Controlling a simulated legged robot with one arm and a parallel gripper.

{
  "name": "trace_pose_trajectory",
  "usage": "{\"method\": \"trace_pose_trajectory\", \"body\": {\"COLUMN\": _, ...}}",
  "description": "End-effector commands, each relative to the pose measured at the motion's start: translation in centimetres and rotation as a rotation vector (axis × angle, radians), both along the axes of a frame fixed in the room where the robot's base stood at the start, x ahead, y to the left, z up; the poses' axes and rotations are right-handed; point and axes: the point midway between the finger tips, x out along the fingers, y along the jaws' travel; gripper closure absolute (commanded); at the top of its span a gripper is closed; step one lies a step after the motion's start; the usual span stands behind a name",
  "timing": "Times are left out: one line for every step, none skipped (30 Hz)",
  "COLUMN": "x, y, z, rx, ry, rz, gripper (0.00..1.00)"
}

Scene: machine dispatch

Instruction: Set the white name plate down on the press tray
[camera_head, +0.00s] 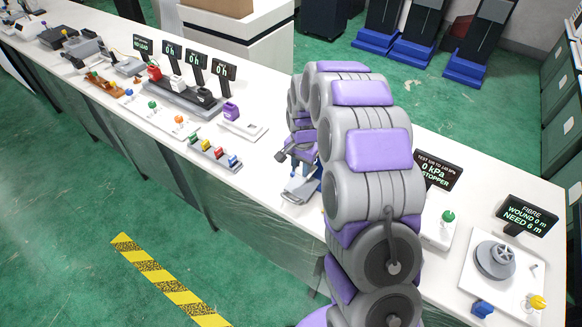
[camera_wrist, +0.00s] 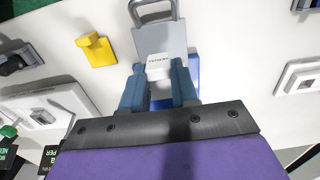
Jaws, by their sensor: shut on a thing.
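The white name plate (camera_wrist: 158,67) shows in the wrist view, with small dark lettering on it. My gripper (camera_wrist: 160,84) is shut on it, one blue-grey finger on each side. The plate overlaps the near end of a grey metal tray (camera_wrist: 174,38), which looks like the press tray. I cannot tell whether the plate touches the tray or is just above it. In the head view my gripper (camera_head: 300,168) is over the grey tray (camera_head: 297,190) near the bench's front edge. The name plate cannot be made out there.
A grey handle loop (camera_wrist: 152,11) stands at the tray's far end. A blue part (camera_wrist: 194,68) lies beside my right finger. A yellow block (camera_wrist: 97,49) stands to the left. White fixtures (camera_wrist: 301,76) are at the right. Some bare white bench (camera_wrist: 235,55) lies between.

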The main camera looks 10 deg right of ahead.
Motion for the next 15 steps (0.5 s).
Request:
{"method": "trace_pose_trajectory", "body": {"x": 0.0, "y": 0.0, "z": -0.1, "rx": 0.0, "ry": 0.001, "rz": -0.001, "gripper": 1.0}}
{"method": "trace_pose_trajectory", "body": {"x": 0.0, "y": 0.1, "z": -0.3, "rx": -0.001, "ry": 0.001, "rz": -0.001, "gripper": 1.0}}
{"method": "trace_pose_trajectory", "body": {"x": 0.0, "y": 0.4, "z": -0.6, "rx": -0.004, "ry": 0.003, "rz": 0.0, "gripper": 1.0}}
{"method": "trace_pose_trajectory", "body": {"x": 0.0, "y": 0.6, "z": -0.8, "rx": -0.007, "ry": 0.003, "rz": 0.0, "gripper": 1.0}}
{"method": "trace_pose_trajectory", "body": {"x": 0.0, "y": 0.9, "z": -1.0, "rx": -0.01, "ry": 0.004, "rz": 0.001, "gripper": 1.0}}
{"method": "trace_pose_trajectory", "body": {"x": -0.1, "y": 1.3, "z": -1.3, "rx": -0.013, "ry": 0.005, "rz": 0.002, "gripper": 1.0}}
{"method": "trace_pose_trajectory", "body": {"x": 0.0, "y": 1.5, "z": -1.6, "rx": -0.016, "ry": 0.005, "rz": 0.002, "gripper": 1.0}}
{"method": "trace_pose_trajectory", "body": {"x": 0.0, "y": 1.7, "z": -1.9, "rx": -0.018, "ry": 0.005, "rz": 0.002, "gripper": 1.0}}
{"method": "trace_pose_trajectory", "body": {"x": 0.0, "y": 1.9, "z": -2.2, "rx": -0.021, "ry": 0.005, "rz": 0.002, "gripper": 1.0}}
{"method": "trace_pose_trajectory", "body": {"x": 0.0, "y": 2.0, "z": -2.5, "rx": -0.021, "ry": 0.004, "rz": 0.003, "gripper": 1.0}}
{"method": "trace_pose_trajectory", "body": {"x": 0.0, "y": 2.1, "z": -2.8, "rx": -0.022, "ry": 0.003, "rz": 0.003, "gripper": 1.0}}
{"method": "trace_pose_trajectory", "body": {"x": 0.0, "y": 2.0, "z": -3.1, "rx": -0.022, "ry": 0.002, "rz": 0.003, "gripper": 1.0}}
{"method": "trace_pose_trajectory", "body": {"x": 0.0, "y": 1.9, "z": -3.4, "rx": -0.021, "ry": 0.001, "rz": 0.002, "gripper": 1.0}}
{"method": "trace_pose_trajectory", "body": {"x": 0.0, "y": 1.8, "z": -3.6, "rx": -0.02, "ry": 0.001, "rz": 0.002, "gripper": 1.0}}
{"method": "trace_pose_trajectory", "body": {"x": 0.0, "y": 1.6, "z": -4.0, "rx": -0.017, "ry": 0.001, "rz": 0.002, "gripper": 1.0}}
